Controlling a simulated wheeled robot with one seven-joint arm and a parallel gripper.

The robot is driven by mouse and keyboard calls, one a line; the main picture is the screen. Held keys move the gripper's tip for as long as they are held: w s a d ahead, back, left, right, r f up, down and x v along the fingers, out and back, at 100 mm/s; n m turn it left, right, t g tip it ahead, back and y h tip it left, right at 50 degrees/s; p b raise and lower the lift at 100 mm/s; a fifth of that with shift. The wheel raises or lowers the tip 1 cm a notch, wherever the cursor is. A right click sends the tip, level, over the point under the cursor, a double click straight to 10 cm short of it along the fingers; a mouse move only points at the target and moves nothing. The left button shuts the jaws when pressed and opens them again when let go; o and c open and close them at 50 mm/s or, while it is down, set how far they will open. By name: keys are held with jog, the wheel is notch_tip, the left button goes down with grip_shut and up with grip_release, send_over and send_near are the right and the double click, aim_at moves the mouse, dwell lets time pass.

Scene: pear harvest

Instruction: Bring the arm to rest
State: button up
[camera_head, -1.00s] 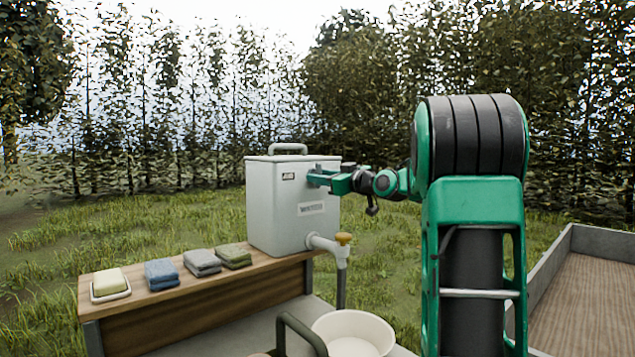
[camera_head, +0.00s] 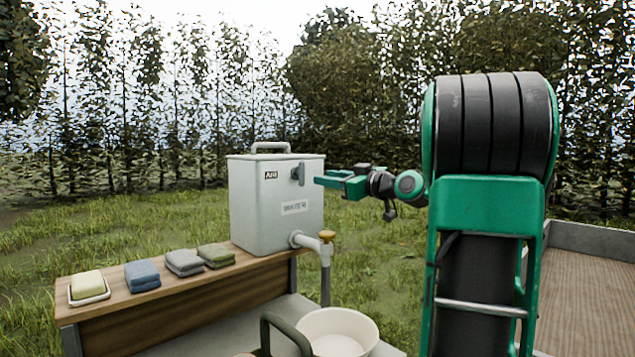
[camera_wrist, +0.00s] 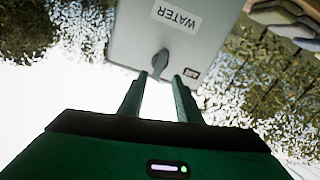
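The tank is a pale grey box with a top handle and a label reading WATER in the wrist view. A small grey lever (camera_head: 299,173) on its upper side lies just beyond the fingertips; it also shows in the wrist view (camera_wrist: 160,62).
The tank stands on a wooden bench (camera_head: 180,294) with folded cloths (camera_head: 184,262) and soap on a dish (camera_head: 88,287). Its tap (camera_head: 326,237) sits above a white basin (camera_head: 337,333). A grey-walled, brown-floored bed (camera_head: 590,240) is at right. Grass and trees lie behind.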

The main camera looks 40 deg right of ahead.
dwell(0.6)
jog(key=w+a+f+m+g+y, duration=0.1)
jog(key=a+f+g, duration=0.4)
jog(key=a+f, duration=0.8)
jog(key=s+a+f+m+g, duration=0.1)
jog(key=s+a+f+g, duration=0.5)
jog(key=s+a+f, duration=0.6)
jog(key=s+a+f+m+g+h, duration=0.1)
jog(key=s+a+f+g+h, duration=0.15)
jog(key=s+f, duration=0.5)
jog(key=s+d+f+m+g, duration=0.1)
jog(key=s+d+m+g, duration=0.1)
jog(key=s+d, duration=0.3)
jog(key=s+d+f+m+g, duration=0.1)
jog(key=s+d+m, duration=0.3)
jog(key=s, duration=0.7)
jog(key=shift+s+d+m+g, duration=0.35)
jog(key=shift+d+m+g, duration=0.05)
jog(key=shift+d+g, duration=0.5)
